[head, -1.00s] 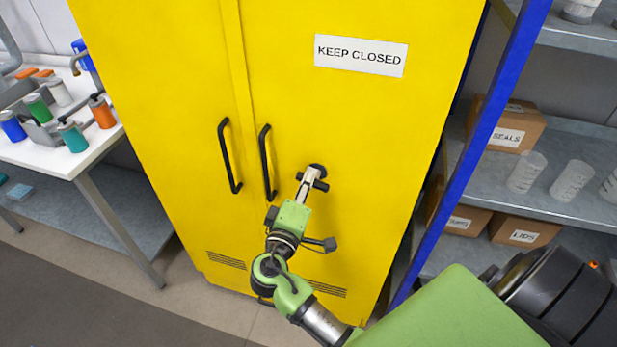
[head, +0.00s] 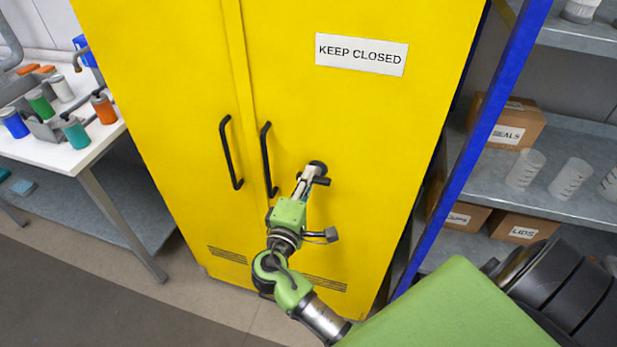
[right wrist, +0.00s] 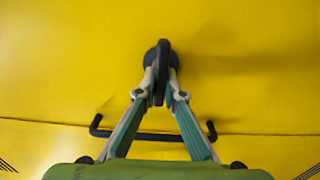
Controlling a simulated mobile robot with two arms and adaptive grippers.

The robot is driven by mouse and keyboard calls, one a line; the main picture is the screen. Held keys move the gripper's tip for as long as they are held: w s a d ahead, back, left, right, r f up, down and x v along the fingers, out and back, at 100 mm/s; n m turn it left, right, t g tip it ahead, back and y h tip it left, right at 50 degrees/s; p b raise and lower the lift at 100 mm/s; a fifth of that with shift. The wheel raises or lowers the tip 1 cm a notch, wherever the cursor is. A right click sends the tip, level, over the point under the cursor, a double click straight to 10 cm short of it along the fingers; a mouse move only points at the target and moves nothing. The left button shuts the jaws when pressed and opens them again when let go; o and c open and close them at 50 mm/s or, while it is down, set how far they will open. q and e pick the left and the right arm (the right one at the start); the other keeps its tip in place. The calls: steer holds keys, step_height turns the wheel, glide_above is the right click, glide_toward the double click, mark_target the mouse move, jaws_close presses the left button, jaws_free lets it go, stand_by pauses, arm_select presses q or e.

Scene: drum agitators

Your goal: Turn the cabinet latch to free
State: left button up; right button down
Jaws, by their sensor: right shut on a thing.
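The yellow cabinet (head: 350,120) stands in front of me with both doors shut. Its black latch (head: 318,167) is a round base with a dark bar, on the right door to the right of the handles. My right gripper (head: 309,175) is at the latch; its fingers cover part of it in the head view. In the right wrist view, the gripper (right wrist: 160,90) has its two fingers closed on either side of the latch's dark bar (right wrist: 163,62), with the round base behind. My left gripper is not in view.
Two black door handles (head: 231,155) (head: 267,160) are left of the latch. A blue-post shelf rack (head: 480,140) with boxes and clear cups is close on the right. A white table (head: 80,155) with coloured containers is at the left.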

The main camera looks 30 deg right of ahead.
steer(key=c, duration=2.1)
jaws_free()
steer(key=shift+c, duration=0.2)
steer(key=v, duration=1.2)
